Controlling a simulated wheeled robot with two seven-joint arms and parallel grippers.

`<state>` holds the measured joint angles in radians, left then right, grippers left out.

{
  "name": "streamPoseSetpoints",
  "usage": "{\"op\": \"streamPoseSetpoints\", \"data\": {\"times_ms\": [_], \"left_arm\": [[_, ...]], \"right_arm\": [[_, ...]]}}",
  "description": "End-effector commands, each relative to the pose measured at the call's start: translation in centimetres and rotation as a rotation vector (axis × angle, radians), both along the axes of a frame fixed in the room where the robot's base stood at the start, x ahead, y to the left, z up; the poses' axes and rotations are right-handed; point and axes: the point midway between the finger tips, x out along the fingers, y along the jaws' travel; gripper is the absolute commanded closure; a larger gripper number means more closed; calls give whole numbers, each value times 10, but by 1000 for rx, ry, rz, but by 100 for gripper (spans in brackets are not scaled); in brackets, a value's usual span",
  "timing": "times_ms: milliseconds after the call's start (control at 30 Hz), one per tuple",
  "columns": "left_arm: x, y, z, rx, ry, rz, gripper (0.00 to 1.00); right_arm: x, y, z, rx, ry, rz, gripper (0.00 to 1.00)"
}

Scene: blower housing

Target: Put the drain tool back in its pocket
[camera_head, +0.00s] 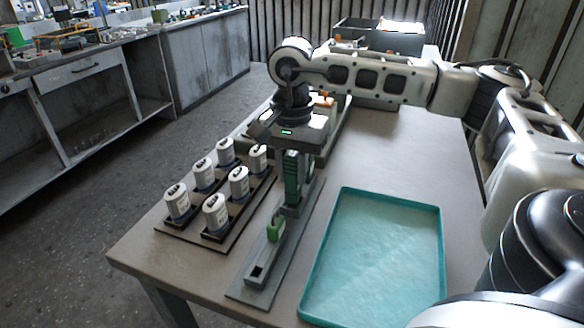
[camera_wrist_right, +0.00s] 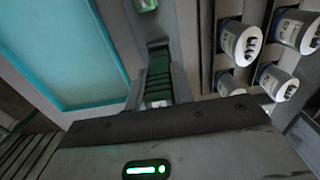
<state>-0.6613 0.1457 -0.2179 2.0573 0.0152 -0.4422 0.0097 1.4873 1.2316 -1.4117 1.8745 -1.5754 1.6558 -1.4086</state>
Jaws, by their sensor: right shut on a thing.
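The drain tool (camera_head: 291,178) appears to be the upright green-handled piece below my right gripper (camera_head: 292,152), near the middle of the head view. The right gripper points down and is shut on its handle. In the right wrist view the ribbed dark green handle (camera_wrist_right: 158,78) shows in front of the gripper body. Its lower end meets or stands just above a long grey holder plate (camera_head: 262,292); I cannot tell whether it sits in a pocket. A lighter green piece (camera_head: 275,231) stands in the holder nearer the front. My left gripper is not in view.
A rack (camera_head: 190,238) with several white canisters is left of the holder. An empty teal tray (camera_head: 372,262) lies to the right. A grey bin (camera_head: 382,37) stands at the table's far end. The table right of the arm is clear.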

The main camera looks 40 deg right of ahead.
Motion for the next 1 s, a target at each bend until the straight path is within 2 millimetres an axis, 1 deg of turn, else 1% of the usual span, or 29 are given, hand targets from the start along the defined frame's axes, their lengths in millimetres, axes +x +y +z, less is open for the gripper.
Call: {"op": "streamPoseSetpoints", "data": {"times_ms": [1000], "left_arm": [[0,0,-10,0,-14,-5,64]], "right_arm": [[0,0,-22,0,0,0,92]]}}
